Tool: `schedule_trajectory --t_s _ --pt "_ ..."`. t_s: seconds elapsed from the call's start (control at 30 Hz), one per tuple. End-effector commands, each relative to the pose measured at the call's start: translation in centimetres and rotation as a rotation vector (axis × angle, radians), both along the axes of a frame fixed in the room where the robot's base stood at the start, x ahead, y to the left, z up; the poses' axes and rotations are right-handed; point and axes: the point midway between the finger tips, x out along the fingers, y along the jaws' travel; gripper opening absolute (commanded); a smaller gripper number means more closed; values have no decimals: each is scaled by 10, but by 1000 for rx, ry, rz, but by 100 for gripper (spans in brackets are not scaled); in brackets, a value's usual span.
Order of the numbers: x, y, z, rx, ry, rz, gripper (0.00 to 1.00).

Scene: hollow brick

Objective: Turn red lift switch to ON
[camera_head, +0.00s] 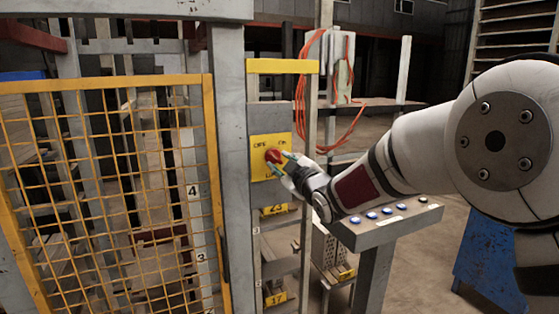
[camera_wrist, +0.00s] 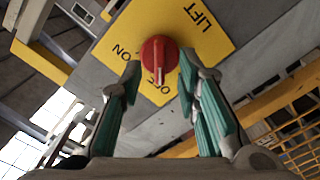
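The red lift switch (camera_head: 273,156) is a round knob with a raised grip, on a yellow plate (camera_head: 257,170) on a grey post. In the wrist view the switch (camera_wrist: 152,52) is near the top centre, and the white mark on its grip points toward the partly hidden OFF lettering. ON is printed to the left of OFF there, and LIFT is at the upper right. My gripper (camera_head: 281,164) is at the plate, in front of the knob's right side in the head view. In the wrist view my gripper (camera_wrist: 160,76) is open, one green-padded finger on each side of the knob, with visible gaps.
A yellow mesh gate (camera_head: 110,190) stands left of the post. A grey control box with several blue buttons (camera_head: 385,211) stands on a post below my arm. Orange cables (camera_head: 352,125) hang behind. A blue stand (camera_head: 487,265) is at the lower right.

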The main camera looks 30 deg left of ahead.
Motion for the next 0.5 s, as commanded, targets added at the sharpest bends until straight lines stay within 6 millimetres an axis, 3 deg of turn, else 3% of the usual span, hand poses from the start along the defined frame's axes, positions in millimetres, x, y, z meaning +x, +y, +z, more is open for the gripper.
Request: schedule_trajectory --t_s 0.2,0.5 --pt "13 15 0 2 0 0 30" --pt "16 18 0 0 1 -1 30"
